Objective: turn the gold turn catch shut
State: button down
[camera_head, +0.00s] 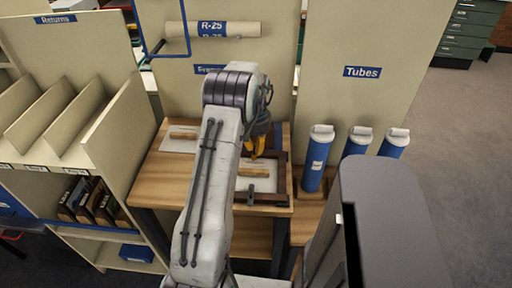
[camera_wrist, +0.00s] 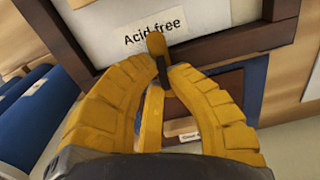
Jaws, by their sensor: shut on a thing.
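The gold turn catch (camera_wrist: 157,43) shows in the wrist view between the tips of my gripper (camera_wrist: 163,75). It stands out across the bar of a dark wooden frame (camera_wrist: 108,62). The yellow fingers meet around its lower part and are shut on it, hiding that part. Behind the frame is a pale surface with an "Acid free" label (camera_wrist: 152,32). In the head view my gripper (camera_head: 256,152) points down at the dark frame (camera_head: 270,197) on the wooden table (camera_head: 165,185); the catch cannot be made out there.
Several blue tubes (camera_head: 316,165) with white caps stand right of the table. A beige slotted rack (camera_head: 120,125) is at left. A rolled tube marked R-25 (camera_head: 240,29) is on the panel behind. A grey cabinet-like shape (camera_head: 385,215) fills the lower right. Floor is open at far right.

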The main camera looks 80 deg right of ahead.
jog(key=shift+n, duration=0.5)
jog(key=c, duration=1.2)
grip_release()
jog(key=shift+r, duration=0.1)
notch_tip(320, 180, up, 12)
jog(key=shift+f, duration=0.1)
dwell(0.4)
